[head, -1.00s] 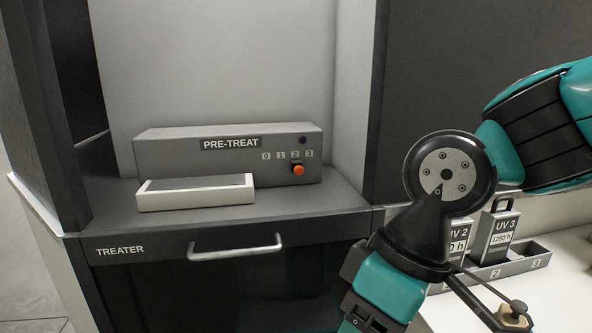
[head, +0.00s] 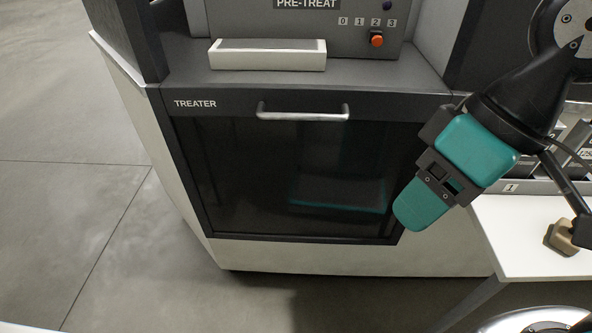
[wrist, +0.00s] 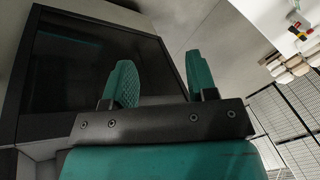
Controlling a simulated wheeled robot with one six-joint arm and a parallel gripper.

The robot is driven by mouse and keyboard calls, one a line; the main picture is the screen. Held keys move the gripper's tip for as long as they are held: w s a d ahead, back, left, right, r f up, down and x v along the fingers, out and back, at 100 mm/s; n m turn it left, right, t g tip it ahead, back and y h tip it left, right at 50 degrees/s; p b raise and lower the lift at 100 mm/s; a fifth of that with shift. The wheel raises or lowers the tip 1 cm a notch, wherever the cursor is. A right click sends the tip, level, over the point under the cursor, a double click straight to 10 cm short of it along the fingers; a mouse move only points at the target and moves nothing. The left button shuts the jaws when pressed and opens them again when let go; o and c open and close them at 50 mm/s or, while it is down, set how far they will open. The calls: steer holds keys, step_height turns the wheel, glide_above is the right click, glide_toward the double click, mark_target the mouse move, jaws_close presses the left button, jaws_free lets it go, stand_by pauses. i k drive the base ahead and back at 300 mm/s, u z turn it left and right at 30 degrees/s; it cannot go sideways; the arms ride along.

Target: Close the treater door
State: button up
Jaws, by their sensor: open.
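The treater door (head: 300,180) is a dark glass panel in a black frame below the TREATER label, with a silver bar handle (head: 303,112) near its top edge. It looks flush with the cabinet front, with no gap that I can see. It also fills the upper left of the wrist view (wrist: 80,65). My gripper (head: 422,205) hangs at the door's right edge, below and right of the handle. Its teal fingers stand apart and empty in the wrist view (wrist: 160,65). In the head view one finger hides the other.
The grey PRE-TREAT unit (head: 320,30) with an orange knob stands on the cabinet top behind a white tray (head: 268,60). A white table (head: 515,235) with a small tan block (head: 562,238) is close on the right. Open floor (head: 90,200) lies to the left.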

mark_target(303, 164)
steer(key=z, duration=0.05)
steer(key=k, duration=0.5)
steer(key=u, duration=1.55)
steer(key=i, duration=0.8)
steer(key=z, duration=1.7)
